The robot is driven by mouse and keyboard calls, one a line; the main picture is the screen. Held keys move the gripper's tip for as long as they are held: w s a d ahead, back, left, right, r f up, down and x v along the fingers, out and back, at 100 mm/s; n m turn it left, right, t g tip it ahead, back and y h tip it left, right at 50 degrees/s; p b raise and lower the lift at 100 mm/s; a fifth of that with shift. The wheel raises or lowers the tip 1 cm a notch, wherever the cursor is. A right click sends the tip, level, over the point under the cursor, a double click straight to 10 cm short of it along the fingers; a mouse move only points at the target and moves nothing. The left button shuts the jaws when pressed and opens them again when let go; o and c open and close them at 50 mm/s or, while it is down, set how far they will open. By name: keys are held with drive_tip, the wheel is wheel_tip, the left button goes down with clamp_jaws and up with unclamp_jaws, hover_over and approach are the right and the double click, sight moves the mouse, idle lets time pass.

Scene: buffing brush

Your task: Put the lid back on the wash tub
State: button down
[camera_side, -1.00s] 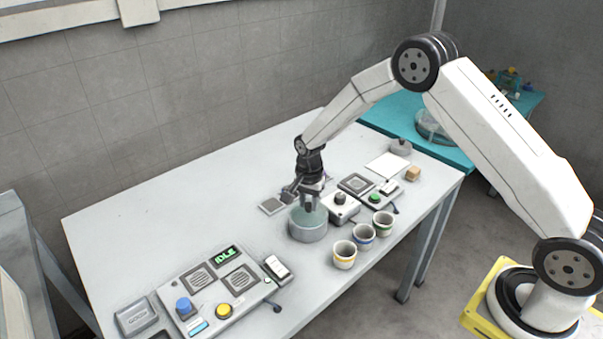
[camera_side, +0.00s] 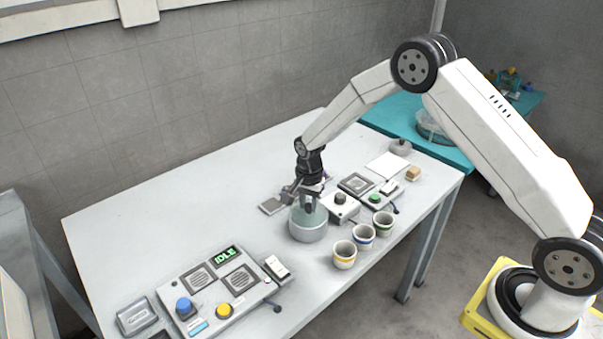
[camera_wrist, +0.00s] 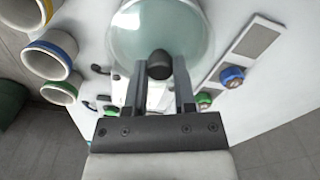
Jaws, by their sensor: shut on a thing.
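The wash tub (camera_side: 308,233) is a round grey tub near the middle of the table, standing upright. A pale, teal-tinted round lid (camera_wrist: 185,35) with a dark knob (camera_wrist: 160,66) fills the top of the wrist view. My gripper (camera_side: 309,207) points down over the tub, and its two fingers (camera_wrist: 160,85) are shut on the lid's knob. In the side view the lid is at the tub's rim, partly behind the fingers. I cannot tell whether it rests fully on the rim.
Three cups, banded yellow (camera_side: 344,256), blue (camera_side: 363,237) and green (camera_side: 382,223), stand close to the tub's right. A grey box with a knob (camera_side: 340,206) is just behind. A control panel reading IDLE (camera_side: 217,290) lies at front left.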

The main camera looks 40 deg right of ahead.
idle(0.4)
unclamp_jaws()
drive_tip(key=shift+r, duration=0.2)
idle(0.3)
drive_tip(key=shift+r, duration=3.3)
clamp_jaws()
